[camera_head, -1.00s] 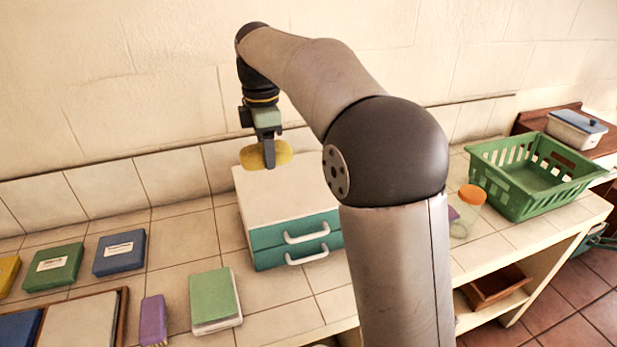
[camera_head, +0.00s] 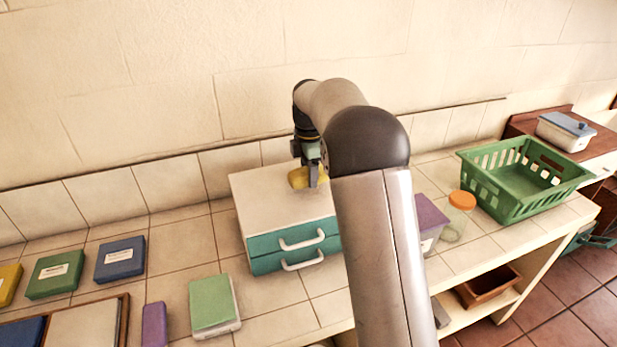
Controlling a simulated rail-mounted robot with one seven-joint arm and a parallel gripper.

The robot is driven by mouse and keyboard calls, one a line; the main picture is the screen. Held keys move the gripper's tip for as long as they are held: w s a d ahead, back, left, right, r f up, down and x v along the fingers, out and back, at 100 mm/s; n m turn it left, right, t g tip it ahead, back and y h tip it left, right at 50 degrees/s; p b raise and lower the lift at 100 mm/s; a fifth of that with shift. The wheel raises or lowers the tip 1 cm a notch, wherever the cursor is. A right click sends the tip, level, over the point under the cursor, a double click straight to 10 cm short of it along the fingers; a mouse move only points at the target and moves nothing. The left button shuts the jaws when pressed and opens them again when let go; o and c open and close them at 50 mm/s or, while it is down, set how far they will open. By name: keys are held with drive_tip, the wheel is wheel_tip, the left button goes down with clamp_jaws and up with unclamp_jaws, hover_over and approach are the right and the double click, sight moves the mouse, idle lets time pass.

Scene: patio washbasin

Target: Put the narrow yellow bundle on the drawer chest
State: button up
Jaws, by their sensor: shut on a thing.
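My gripper (camera_head: 311,178) is shut on the narrow yellow bundle (camera_head: 298,178) and points down over the right part of the drawer chest. The chest has a pale top (camera_head: 268,199) and two teal drawers with white handles, both closed. The bundle is low over the chest top; I cannot tell whether it touches it. My arm hides the bundle's right side and the chest's right edge.
A green basket (camera_head: 483,184), a jar with an orange lid (camera_head: 461,201) and a purple box (camera_head: 428,222) stand to the right. Green (camera_head: 55,274) and blue (camera_head: 120,258) boxes, a green-topped block (camera_head: 212,304) and a purple block (camera_head: 154,325) lie left. The chest top's left part is clear.

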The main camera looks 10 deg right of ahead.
drive_tip(key=shift+f, duration=1.3)
drive_tip(key=o, duration=1.1)
drive_tip(key=shift+f, duration=0.1)
drive_tip(key=shift+a, duration=0.1)
